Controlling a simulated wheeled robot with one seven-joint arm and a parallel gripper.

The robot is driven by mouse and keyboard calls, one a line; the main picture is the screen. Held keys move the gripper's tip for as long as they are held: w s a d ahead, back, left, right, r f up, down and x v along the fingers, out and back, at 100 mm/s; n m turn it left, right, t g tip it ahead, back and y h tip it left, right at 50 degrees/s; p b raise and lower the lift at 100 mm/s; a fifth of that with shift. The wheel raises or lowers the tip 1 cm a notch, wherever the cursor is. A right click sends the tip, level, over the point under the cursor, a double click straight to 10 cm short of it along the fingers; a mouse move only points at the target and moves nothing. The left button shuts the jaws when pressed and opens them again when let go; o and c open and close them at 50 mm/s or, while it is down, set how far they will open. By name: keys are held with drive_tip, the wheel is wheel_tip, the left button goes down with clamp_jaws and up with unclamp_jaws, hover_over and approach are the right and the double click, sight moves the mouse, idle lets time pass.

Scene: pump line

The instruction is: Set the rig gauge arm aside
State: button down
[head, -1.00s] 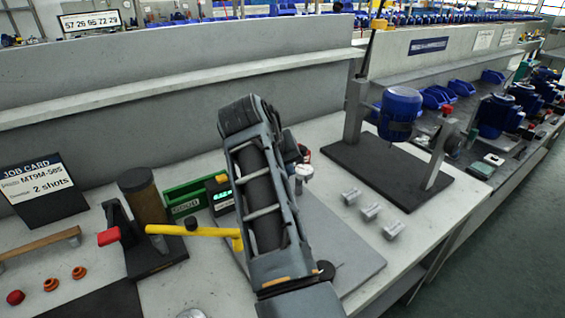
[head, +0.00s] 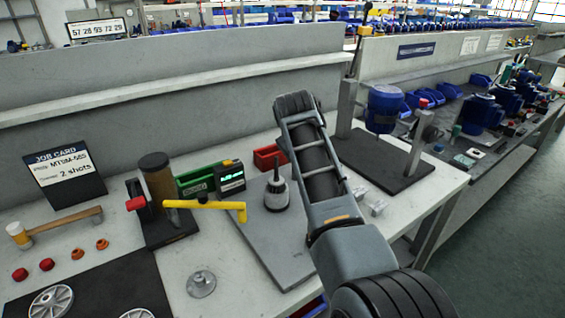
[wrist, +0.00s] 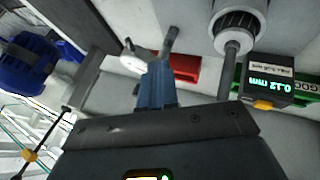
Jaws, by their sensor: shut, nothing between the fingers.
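My gripper (wrist: 156,84) shows in the wrist view with its fingers together and empty. A small pale round part, probably the dial of the gauge arm (wrist: 131,54), is close beyond the fingertips; I cannot tell whether they touch. In the head view my own arm hides the gripper and that part. A grey cylinder with an upright shaft (head: 277,192) stands on the grey plate (head: 250,232); its shaft also shows in the wrist view (wrist: 233,62). A yellow bar (head: 205,205) reaches from beside the black stand to the plate's left edge.
A digital readout (head: 231,177) and green tray (head: 195,180) stand behind the plate, with a red bin (head: 268,157) beside them. A blue motor (head: 384,108) hangs on a stand at right. A mallet (head: 60,228) and caps lie at left.

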drive_tip(key=shift+w+d, duration=0.1)
drive_tip(key=shift+d, duration=0.4)
drive_tip(key=shift+d+f+p, duration=0.1)
drive_tip(key=shift+d+p, duration=0.15)
drive_tip(key=shift+p, duration=0.1)
